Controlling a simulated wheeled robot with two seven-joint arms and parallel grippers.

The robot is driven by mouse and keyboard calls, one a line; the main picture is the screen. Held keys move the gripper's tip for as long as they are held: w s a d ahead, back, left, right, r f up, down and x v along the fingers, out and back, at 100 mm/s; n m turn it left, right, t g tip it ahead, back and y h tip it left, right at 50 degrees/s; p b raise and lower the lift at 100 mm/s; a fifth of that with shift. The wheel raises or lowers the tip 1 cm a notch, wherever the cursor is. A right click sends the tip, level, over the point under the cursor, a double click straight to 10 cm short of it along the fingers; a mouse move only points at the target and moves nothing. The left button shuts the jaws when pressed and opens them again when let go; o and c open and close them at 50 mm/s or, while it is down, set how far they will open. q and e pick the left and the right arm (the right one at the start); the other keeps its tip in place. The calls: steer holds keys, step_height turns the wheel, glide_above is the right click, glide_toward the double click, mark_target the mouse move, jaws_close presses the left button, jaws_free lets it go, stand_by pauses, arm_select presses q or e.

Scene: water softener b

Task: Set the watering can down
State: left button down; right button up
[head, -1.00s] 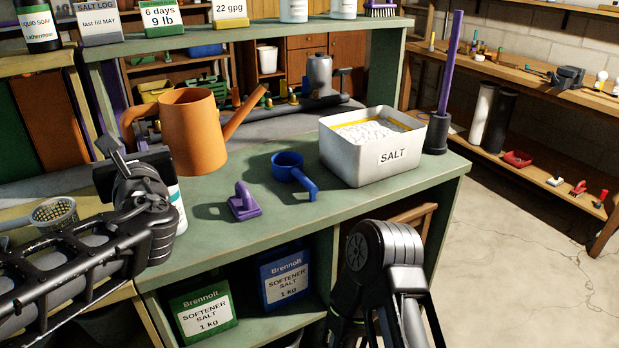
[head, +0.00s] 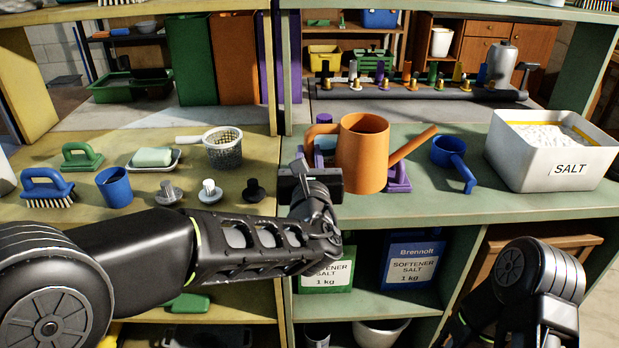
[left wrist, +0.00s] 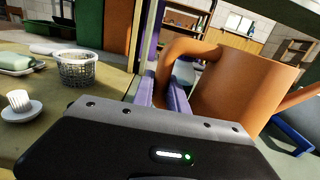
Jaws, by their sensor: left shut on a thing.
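The orange watering can (head: 362,152) is upright above the left part of the green bench, its spout pointing right. My left gripper (head: 308,168) is at the can's left side, shut on its handle. In the left wrist view, the orange handle (left wrist: 178,52) reaches down to the gripper (left wrist: 165,95), and the can body (left wrist: 240,88) fills the right side. I cannot tell whether the can's base touches the bench. The can partly hides a purple tool (head: 399,180). My right arm shows at lower right, with its gripper out of sight.
A blue scoop (head: 452,160) and the white salt box (head: 548,160) stand to the can's right. A mesh basket (head: 222,148), soap dish (head: 154,160), blue cup (head: 114,186) and brushes occupy the yellow bench at left. Some green bench top (head: 425,203) is bare in front.

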arm_select(q)
steer(key=shift+f, duration=0.1)
step_height(320, 180, down, 4)
steer(key=shift+f, duration=0.25)
steer(key=c, duration=1.6)
jaws_free()
steer(key=s+b, duration=0.1)
steer(key=s, duration=1.1)
steer(key=shift+d, duration=0.3)
